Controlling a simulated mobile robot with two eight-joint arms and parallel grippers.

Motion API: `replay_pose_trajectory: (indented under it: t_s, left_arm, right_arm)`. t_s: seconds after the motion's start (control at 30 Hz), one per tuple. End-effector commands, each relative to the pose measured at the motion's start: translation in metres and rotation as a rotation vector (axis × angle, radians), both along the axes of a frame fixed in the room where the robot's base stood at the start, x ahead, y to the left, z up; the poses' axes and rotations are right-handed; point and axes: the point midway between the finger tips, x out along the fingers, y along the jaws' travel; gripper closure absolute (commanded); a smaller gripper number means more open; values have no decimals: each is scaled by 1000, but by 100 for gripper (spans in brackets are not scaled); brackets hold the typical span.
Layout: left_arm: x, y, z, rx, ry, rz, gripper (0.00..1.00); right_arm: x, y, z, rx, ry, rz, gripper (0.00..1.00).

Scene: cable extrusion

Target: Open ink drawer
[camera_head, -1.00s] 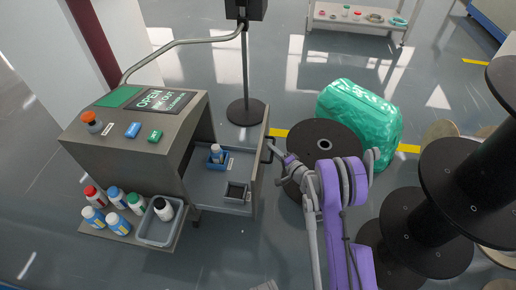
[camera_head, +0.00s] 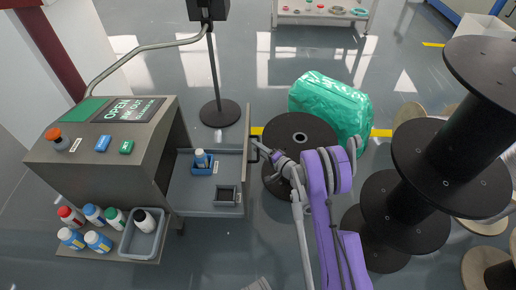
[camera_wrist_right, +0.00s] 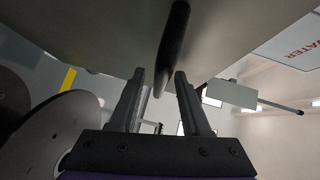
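The ink drawer (camera_head: 210,207) stands pulled out of the right side of the grey machine (camera_head: 95,165). It holds a blue tray with a small bottle (camera_head: 201,161) and an empty dark square tray (camera_head: 227,196). Its dark handle (camera_head: 256,151) is on the outer face. My right gripper (camera_head: 268,153) is at this handle. In the right wrist view, the fingers (camera_wrist_right: 161,85) stand apart, with the black handle (camera_wrist_right: 174,45) between or just beyond their tips and space on both sides. My left gripper is not in view.
Several ink bottles (camera_head: 98,242) and a grey bin (camera_head: 143,240) stand on a shelf below the machine. A black spool (camera_head: 300,128) and a green wrapped roll (camera_head: 330,105) lie behind my right arm. Large black spools (camera_head: 405,210) stand at right. A stand (camera_head: 219,112) is behind the drawer.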

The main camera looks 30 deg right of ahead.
Motion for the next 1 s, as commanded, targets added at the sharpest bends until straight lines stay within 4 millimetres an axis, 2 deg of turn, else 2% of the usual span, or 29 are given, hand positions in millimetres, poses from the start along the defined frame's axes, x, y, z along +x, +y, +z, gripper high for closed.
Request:
replay_pose_trajectory:
  t_s: [0.23,0.33,0.8,1.0]
  left_arm:
    - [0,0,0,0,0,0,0]
    - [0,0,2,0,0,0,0]
    - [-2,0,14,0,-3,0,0]
    - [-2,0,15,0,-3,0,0]
  right_arm:
    - [-1,0,0,0,0,-1,53]
    - [-7,-2,1,0,0,-1,53]
    - [-90,-18,14,0,0,-3,53]
    - [-104,-19,15,0,0,0,53]
